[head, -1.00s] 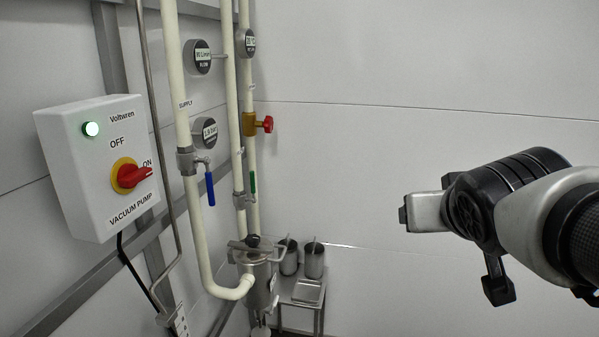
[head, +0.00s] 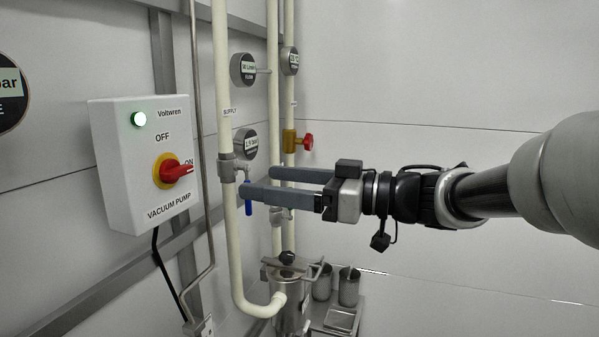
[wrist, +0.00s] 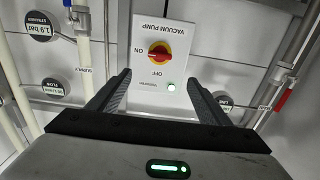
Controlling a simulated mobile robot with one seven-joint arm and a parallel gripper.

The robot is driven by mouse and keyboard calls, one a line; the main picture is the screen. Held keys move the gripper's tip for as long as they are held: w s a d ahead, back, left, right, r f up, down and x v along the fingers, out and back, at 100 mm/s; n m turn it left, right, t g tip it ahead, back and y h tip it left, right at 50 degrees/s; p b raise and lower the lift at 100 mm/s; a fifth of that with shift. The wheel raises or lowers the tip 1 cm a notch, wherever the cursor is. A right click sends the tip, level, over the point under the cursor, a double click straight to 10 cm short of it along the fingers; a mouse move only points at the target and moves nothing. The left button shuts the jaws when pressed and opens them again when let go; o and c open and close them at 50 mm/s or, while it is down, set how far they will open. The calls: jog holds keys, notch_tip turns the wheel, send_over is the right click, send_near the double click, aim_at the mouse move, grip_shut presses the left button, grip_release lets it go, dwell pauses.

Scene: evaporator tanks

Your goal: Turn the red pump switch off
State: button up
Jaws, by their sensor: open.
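The red pump switch (head: 177,171) is a red rotary handle on a yellow disc, on the front of a white box (head: 112,165) labelled VACUUM PUMP.
Cream pipes (head: 221,80) run vertically beside and behind my fingers, with a blue-handled valve (head: 248,208) just below them. A red-knobbed valve (head: 307,142) and round gauges (head: 243,69) sit on the piping. A thin steel pipe (head: 196,60) stands right of the box.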

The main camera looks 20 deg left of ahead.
aim_at(182, 171)
jog(key=a, duration=0.5)
jog(key=w+a, duration=0.1)
jog(key=a, duration=1.1)
jog(key=shift+w, duration=0.2)
jog(key=c, duration=1)
jog(key=shift+c, duration=0.2)
